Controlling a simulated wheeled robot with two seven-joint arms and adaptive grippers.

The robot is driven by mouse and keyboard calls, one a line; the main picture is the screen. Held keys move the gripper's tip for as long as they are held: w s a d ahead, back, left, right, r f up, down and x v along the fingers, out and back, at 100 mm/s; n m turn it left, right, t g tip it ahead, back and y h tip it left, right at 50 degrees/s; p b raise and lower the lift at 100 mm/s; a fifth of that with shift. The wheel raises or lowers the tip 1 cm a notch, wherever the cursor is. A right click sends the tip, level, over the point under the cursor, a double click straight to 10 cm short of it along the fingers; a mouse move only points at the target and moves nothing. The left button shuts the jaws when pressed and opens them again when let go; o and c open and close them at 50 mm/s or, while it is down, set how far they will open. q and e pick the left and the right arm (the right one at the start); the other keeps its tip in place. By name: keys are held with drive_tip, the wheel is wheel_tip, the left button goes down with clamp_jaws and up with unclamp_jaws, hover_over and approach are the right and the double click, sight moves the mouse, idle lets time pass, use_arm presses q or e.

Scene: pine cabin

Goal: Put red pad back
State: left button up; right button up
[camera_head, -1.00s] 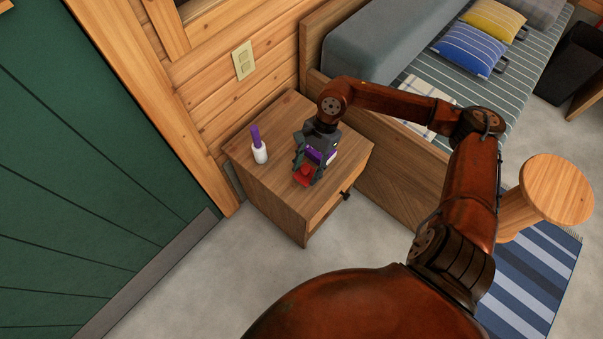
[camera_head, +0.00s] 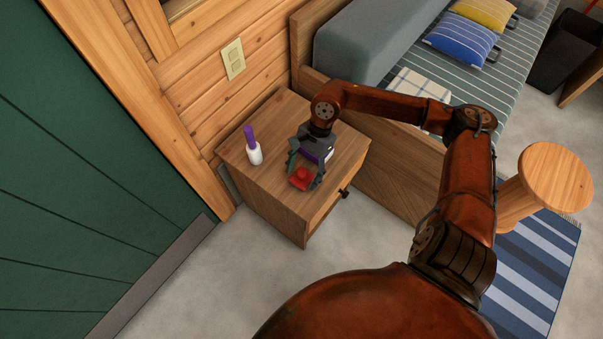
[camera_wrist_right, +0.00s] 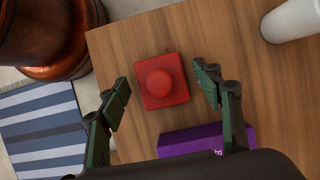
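The red pad (camera_head: 301,178), a square block with a round raised knob, lies on the wooden nightstand top near its front edge. It also shows in the right wrist view (camera_wrist_right: 160,81), flat on the wood. My right gripper (camera_head: 305,174) is over the pad and points down. In the wrist view its two fingers (camera_wrist_right: 163,90) are spread on either side of the pad, with gaps to both sides, so it is open and empty. My left gripper is not in view.
A purple box (camera_wrist_right: 205,138) lies beside the pad, partly hidden by my gripper. A white bottle with a purple top (camera_head: 254,152) stands on the nightstand (camera_head: 268,190) to the left. A bed (camera_head: 375,165) adjoins the right side; a round stool (camera_head: 556,175) stands further right.

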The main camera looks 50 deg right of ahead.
sight(303, 172)
drive_tip(key=shift+d+r, duration=0.1)
drive_tip(key=shift+r, duration=0.15)
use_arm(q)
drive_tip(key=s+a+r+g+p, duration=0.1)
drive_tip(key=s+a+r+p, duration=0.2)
use_arm(e)
drive_tip(key=v, duration=0.5)
drive_tip(key=shift+r, duration=0.3)
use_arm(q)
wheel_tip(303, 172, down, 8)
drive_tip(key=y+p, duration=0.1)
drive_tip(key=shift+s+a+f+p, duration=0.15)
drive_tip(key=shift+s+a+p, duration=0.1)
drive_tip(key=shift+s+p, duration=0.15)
use_arm(e)
drive_tip(key=v, duration=0.6)
drive_tip(key=shift+d, duration=0.1)
